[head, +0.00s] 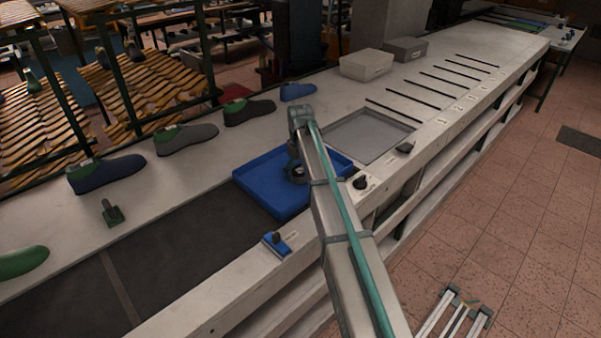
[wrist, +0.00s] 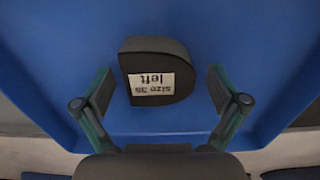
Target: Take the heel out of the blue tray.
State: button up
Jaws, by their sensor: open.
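The blue tray (head: 265,186) lies on the bench in the head view, under the end of my arm. In the wrist view the blue tray (wrist: 60,50) fills most of the picture. The heel (wrist: 158,72) is a dark block with a white label reading "size 38 left", upside down in the picture. It rests in the tray. My gripper (wrist: 160,92) is open, with one finger on each side of the heel and a visible gap to both. In the head view my arm hides much of the tray and the heel cannot be made out.
A grey tray (head: 368,135) is sunk in the bench just beyond the blue one. A small blue item (head: 276,243) with a dark knob sits on the front edge. Several shoes, such as a grey one (head: 187,139), line the back. Two boxes (head: 366,65) stand farther off.

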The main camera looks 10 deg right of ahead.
jog(key=shift+f, duration=0.15)
jog(key=shift+c, duration=0.2)
jog(key=c, duration=1.4)
